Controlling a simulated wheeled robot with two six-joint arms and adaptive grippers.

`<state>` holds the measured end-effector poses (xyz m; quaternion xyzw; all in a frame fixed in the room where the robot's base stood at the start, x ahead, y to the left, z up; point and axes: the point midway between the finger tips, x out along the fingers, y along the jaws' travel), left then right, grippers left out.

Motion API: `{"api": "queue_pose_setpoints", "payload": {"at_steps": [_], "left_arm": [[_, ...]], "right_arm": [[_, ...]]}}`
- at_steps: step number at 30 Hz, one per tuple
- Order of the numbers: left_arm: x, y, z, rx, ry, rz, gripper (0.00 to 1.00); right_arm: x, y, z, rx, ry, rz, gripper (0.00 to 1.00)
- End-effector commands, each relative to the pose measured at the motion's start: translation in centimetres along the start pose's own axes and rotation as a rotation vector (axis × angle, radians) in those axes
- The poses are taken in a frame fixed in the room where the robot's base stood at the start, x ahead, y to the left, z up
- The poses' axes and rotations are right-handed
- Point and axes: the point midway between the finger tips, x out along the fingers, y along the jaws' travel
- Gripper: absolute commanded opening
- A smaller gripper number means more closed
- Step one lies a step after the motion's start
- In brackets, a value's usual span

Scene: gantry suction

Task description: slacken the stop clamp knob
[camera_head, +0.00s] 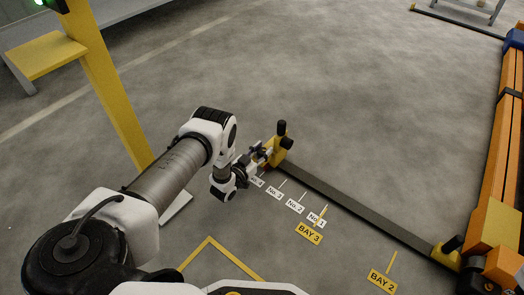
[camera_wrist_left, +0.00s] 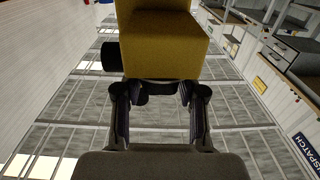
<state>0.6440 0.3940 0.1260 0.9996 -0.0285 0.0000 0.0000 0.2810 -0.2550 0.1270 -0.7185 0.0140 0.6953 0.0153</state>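The yellow stop clamp (camera_head: 279,151) sits at the left end of a dark floor rail, with a black upright knob (camera_head: 282,127) on top. My left gripper (camera_head: 261,155) is right at the clamp's near-left side. In the left wrist view the clamp's yellow block (camera_wrist_left: 163,45) fills the top middle, and a black cylinder (camera_wrist_left: 109,56) sticks out on its left. The fingers of my left gripper (camera_wrist_left: 159,95) stand apart below the block. A dark rounded part (camera_wrist_left: 158,87) shows between the fingertips; I cannot tell whether they press on it. My right gripper is not in view.
The dark rail (camera_head: 360,205) runs right to another yellow block (camera_head: 446,254) by the orange gantry beam (camera_head: 497,160). Bay labels (camera_head: 310,234) lie on the floor before it. A yellow post (camera_head: 110,90) stands left of my arm. The floor beyond the rail is clear.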

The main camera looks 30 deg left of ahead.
Motion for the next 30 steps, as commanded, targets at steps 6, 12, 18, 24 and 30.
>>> {"api": "queue_pose_setpoints", "payload": {"at_steps": [6, 12, 18, 24, 30], "left_arm": [[0.02, 0.0, 0.01, 0.0, 0.0, 0.0, 0.05], [0.03, 0.02, -0.03, 0.0, 0.0, -0.022, 0.05], [0.02, 0.12, -0.05, -0.001, 0.0, -0.099, 0.05], [0.06, 0.2, -0.05, -0.001, 0.0, -0.234, 0.05], [0.07, 0.18, 0.04, -0.002, 0.0, -0.39, 0.05]], "right_arm": [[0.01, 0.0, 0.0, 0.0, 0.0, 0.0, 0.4], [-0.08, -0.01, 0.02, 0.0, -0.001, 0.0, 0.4], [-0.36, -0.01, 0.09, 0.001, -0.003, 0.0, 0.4], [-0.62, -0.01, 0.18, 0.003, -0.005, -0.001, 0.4], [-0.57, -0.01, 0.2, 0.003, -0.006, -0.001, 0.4]]}}
